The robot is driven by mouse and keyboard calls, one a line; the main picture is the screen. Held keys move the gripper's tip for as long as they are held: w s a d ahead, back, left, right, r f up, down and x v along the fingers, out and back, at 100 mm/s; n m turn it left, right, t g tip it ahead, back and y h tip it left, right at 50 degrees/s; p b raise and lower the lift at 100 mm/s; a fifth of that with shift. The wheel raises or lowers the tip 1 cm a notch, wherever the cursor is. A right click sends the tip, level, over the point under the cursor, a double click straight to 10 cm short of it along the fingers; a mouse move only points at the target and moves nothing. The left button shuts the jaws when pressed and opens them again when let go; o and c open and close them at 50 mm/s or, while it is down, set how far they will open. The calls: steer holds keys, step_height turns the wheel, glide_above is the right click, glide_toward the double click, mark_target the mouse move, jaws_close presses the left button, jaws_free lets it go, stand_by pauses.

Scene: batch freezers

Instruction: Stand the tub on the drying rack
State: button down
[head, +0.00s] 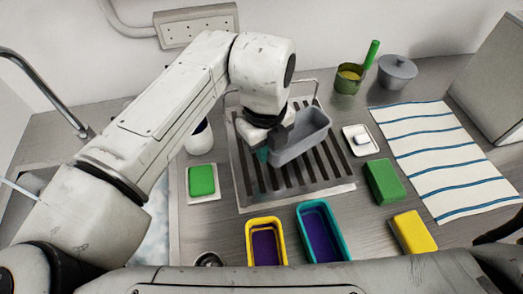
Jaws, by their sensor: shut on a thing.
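A grey rectangular tub (303,142) is held by my gripper (275,137) over the drying rack (342,188). The gripper is shut on the tub's left end or wall; the fingertips are partly hidden by the wrist. The tub is tilted a little, with its open top facing up. I cannot tell whether its base touches the rack's dark slats. A small teal thing (262,155) shows beside the gripper, mostly hidden. The rack is a metal tray with dark slats and a wire frame at its back, partly covered by my arm.
A yellow tub (250,241) and a teal tub (303,229) stand in front of the rack. A green block (383,181) and a white dish (348,139) are to its right, a green sponge (202,180) and a white cup (196,139) to its left. A striped towel (440,155) lies at right.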

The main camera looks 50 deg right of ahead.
steer(key=shift+w+d+f, duration=0.2)
steer(key=shift+w+f, duration=0.35)
steer(key=shift+f, duration=0.2)
steer(key=shift+w+d+f, duration=0.1)
steer(key=shift+w+f, duration=0.1)
steer(key=shift+f, duration=1.55)
steer(key=shift+f, duration=0.2)
steer(key=c, duration=1.2)
jaws_free()
steer(key=r, duration=1.2)
steer(key=shift+a+r, duration=0.2)
steer(key=shift+r, duration=0.05)
